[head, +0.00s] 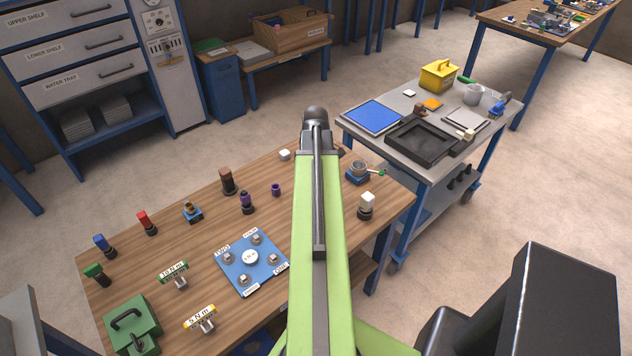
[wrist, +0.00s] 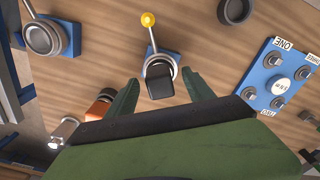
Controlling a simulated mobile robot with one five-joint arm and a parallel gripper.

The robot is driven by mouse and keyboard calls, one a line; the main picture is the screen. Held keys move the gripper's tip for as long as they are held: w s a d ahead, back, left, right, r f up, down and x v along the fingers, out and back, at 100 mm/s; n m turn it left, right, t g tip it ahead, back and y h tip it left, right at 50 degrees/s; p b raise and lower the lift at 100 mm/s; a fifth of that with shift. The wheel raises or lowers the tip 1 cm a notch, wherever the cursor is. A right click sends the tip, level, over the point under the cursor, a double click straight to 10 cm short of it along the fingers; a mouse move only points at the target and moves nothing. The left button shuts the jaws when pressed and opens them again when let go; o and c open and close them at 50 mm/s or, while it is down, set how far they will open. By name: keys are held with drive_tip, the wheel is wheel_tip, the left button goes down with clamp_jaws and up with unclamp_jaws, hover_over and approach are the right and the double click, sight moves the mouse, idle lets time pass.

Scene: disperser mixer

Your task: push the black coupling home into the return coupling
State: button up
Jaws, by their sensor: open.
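In the wrist view a black coupling (wrist: 160,84) sits at the ring of a return coupling (wrist: 147,55) on a blue base, which has a lever ending in a yellow ball. The black coupling looks slightly tilted and covers much of the ring; how deep it sits cannot be told. My gripper (wrist: 160,85) is open. Its two dark green fingers stand one on each side of the black coupling, apparently apart from it. In the head view my arm hides my gripper.
A blue plate (wrist: 277,78) with several fittings lies to the right in the wrist view. A grey cup on a blue base (wrist: 44,38) stands upper left. An orange-brown cylinder (wrist: 100,108) is close beside the left finger. A green case (head: 130,325) stands at the table's front left.

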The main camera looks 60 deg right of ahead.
wheel_tip(320, 180, up, 16)
drive_tip(key=p, duration=1.4)
drive_tip(key=shift+p, duration=0.35)
drive_tip(key=shift+f, duration=0.2)
drive_tip(key=w+a+f+n+b, duration=0.3)
drive_tip(key=w+a, duration=0.6)
drive_tip(key=a, duration=0.2)
drive_tip(key=w+a+f+n+b, duration=0.2)
drive_tip(key=w+a+f+b, duration=0.1)
drive_tip(key=w+a, duration=0.7)
drive_tip(key=w+a+f+m+b, duration=0.1)
drive_tip(key=a+f+m+b, duration=0.1)
drive_tip(key=a, duration=1.2)
drive_tip(key=w+a+f+m+b, duration=0.1)
drive_tip(key=a+m, duration=0.4)
drive_tip(key=a, duration=0.9)
drive_tip(key=shift+w+a+f+b, duration=0.3)
drive_tip(key=shift+a+f+b, duration=0.05)
drive_tip(key=shift+a+b, duration=0.1)
